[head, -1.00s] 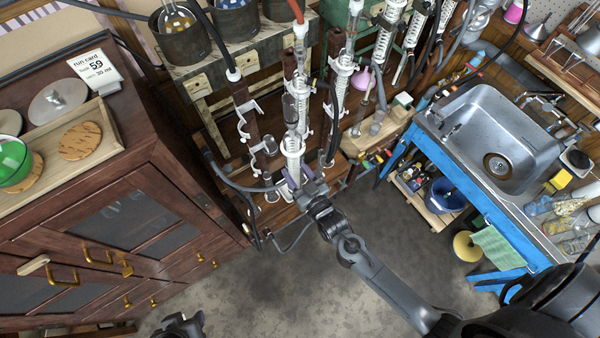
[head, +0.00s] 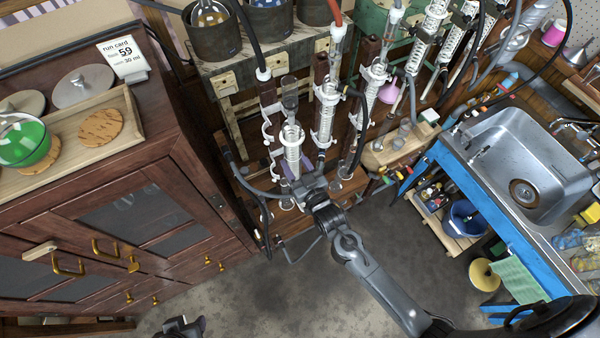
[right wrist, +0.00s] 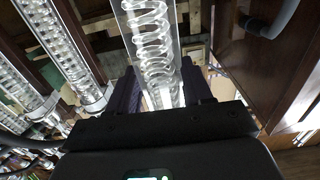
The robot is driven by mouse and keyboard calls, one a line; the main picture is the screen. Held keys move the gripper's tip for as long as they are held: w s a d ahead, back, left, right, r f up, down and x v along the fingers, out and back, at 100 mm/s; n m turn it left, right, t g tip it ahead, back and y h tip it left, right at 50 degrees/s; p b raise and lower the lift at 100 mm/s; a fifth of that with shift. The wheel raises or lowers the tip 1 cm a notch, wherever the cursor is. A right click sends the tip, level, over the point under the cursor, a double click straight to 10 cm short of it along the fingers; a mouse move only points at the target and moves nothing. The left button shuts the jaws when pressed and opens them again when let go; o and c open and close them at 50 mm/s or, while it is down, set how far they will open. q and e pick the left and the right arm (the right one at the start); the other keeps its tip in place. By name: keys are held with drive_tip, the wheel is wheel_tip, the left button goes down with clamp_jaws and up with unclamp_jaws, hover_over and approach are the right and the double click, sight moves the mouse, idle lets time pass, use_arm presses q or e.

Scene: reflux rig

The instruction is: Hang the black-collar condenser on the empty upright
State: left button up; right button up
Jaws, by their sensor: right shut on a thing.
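My right gripper (head: 290,186) is shut on a glass coil condenser (head: 292,140), held upright in front of the rack. In the right wrist view, its purple-padded fingers (right wrist: 160,92) close around the lower part of the condenser (right wrist: 155,45). Its upper end looks dark grey; I cannot make out the collar clearly. The empty upright (head: 266,95), with white clips and a black hose at its top, stands just left of the held condenser, which appears apart from it. My left gripper (head: 181,327) shows only partly at the bottom edge; its jaws are unclear.
Another mounted condenser (head: 327,105) stands close on the right, with several more beyond. Hoses loop around the uprights' feet. A wooden cabinet (head: 120,220) bounds the left, and a blue-framed sink bench (head: 470,200) the right. The floor between is clear.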

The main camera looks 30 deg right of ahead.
drive_tip(key=shift+w+a+b, duration=0.15)
drive_tip(key=shift+w+b, duration=2.1)
drive_tip(key=shift+w, duration=2.5)
drive_tip(key=shift+r, duration=0.25)
drive_tip(key=shift+s+r+p, duration=0.1)
drive_tip(key=shift+r+p, duration=0.25)
drive_tip(key=shift+p, duration=0.35)
drive_tip(key=shift+f, duration=0.75)
